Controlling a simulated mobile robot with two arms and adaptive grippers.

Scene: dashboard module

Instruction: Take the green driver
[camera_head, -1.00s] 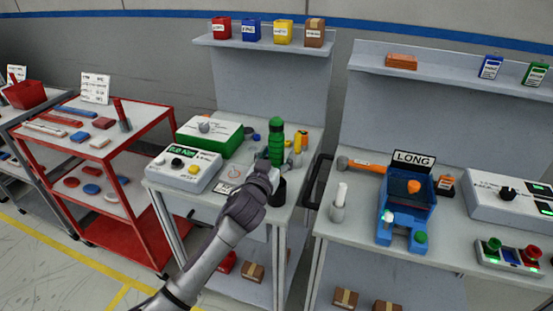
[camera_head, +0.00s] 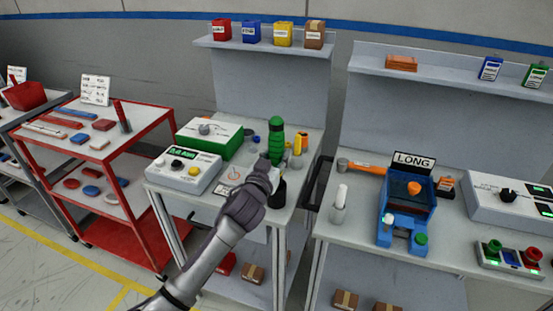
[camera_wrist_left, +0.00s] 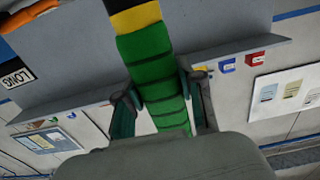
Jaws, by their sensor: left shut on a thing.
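My right gripper is not in view.
A green case (camera_head: 209,138) and a white control box (camera_head: 186,170) stand left of the driver. A yellow driver (camera_head: 299,143) stands close to its right. A blue fixture (camera_head: 406,208) and a white bottle (camera_head: 339,203) are on the right bench.

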